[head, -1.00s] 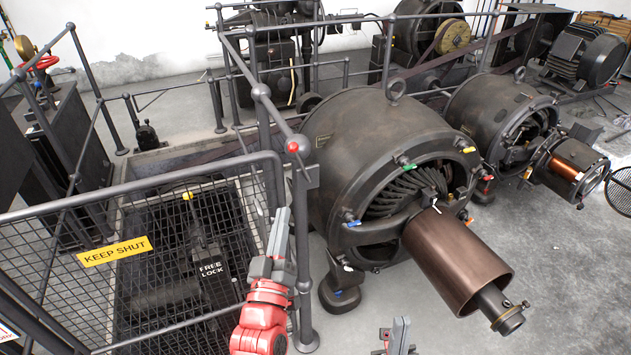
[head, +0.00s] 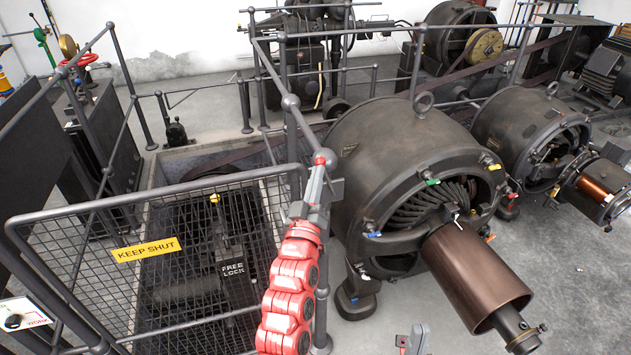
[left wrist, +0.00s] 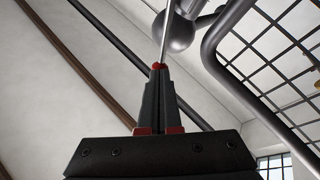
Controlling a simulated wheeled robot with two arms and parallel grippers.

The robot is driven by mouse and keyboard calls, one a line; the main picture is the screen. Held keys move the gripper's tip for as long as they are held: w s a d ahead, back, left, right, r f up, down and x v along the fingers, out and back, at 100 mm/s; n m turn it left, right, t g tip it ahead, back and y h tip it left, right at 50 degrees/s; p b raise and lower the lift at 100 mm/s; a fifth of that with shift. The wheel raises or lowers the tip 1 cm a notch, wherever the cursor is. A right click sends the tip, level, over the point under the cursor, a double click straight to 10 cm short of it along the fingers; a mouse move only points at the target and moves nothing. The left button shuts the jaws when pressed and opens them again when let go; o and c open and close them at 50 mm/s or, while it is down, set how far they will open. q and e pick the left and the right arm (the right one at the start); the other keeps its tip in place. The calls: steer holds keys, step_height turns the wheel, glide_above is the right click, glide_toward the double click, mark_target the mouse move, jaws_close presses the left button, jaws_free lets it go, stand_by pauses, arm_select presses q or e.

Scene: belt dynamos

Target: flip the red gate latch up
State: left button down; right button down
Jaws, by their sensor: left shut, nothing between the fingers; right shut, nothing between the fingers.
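The red gate latch (head: 326,157) shows as a small red knob at the top of the gate post. My left gripper (head: 317,170) points up at it on the red arm, fingers shut and empty. Its tips overlap the knob in the head view; I cannot tell whether they touch. In the left wrist view the shut fingers (left wrist: 158,75) have a red piece at their tips, with a thin pale rod rising behind. The mesh gate (head: 60,215) carries a yellow KEEP SHUT sign (head: 146,249). My right gripper (head: 411,342) is low at the bottom edge, shut and empty.
A large dark dynamo (head: 395,150) with a brown cylinder (head: 475,275) stands just right of the post. The mesh fence surrounds a pit with a FREE LOCK lever (head: 232,270). A railing ball (left wrist: 180,30) is close beyond the left fingertips. Grey floor is open at right.

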arm_select(q)
steer(key=d+m, duration=0.1)
steer(key=r+m+g, duration=0.1)
steer(key=d+m+g+h, duration=0.1)
steer(key=shift+w+d+r+m, duration=0.15)
steer(key=shift+w+d+m, duration=0.15)
steer(key=shift+w+d, duration=0.05)
stand_by(0.3)
